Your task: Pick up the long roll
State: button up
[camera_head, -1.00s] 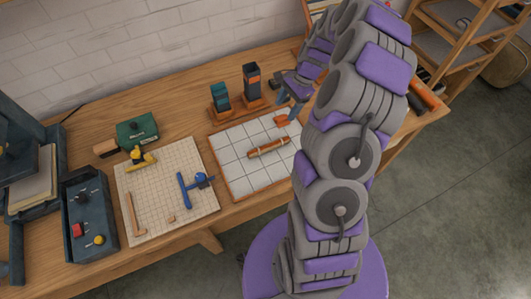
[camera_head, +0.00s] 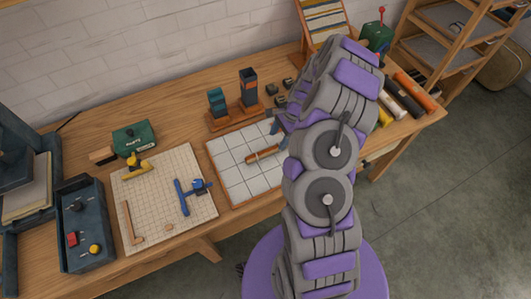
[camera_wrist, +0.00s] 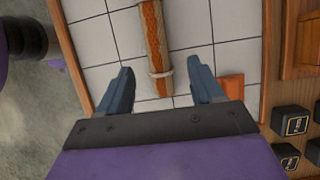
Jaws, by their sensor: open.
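The long roll is an orange-brown cylinder with a pale tie near its end. In the head view the roll (camera_head: 264,154) lies on the white gridded board (camera_head: 230,173), its right end close to my arm. In the wrist view the roll (camera_wrist: 154,45) runs up from between the fingertips and out of the top edge. My gripper (camera_wrist: 160,80) is open, with one blue-grey finger on each side of the roll's near end and a gap on both sides. I cannot tell its height above the board. In the head view my arm hides most of the gripper.
Two dark holders on wooden bases (camera_head: 249,88) stand behind the board. Small black blocks (camera_wrist: 290,122) and an orange piece (camera_wrist: 232,86) lie right of the gripper. Several coloured rolls (camera_head: 403,101) lie at the table's right end. A gridded mat (camera_head: 155,210) with tools lies left.

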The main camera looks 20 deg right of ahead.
aim_at(276, 146)
jog(key=shift+d+f, duration=0.2)
jog(key=shift+f, duration=0.35)
jog(key=b+x, duration=0.1)
jog(key=x, duration=0.3)
jog(key=shift+a+f, duration=0.35)
jog(key=shift+a, duration=0.05)
jog(key=shift+d, duration=0.2)
jog(key=c, duration=0.6)
jog(key=shift+s, duration=0.1)
jog(key=c, duration=0.5)
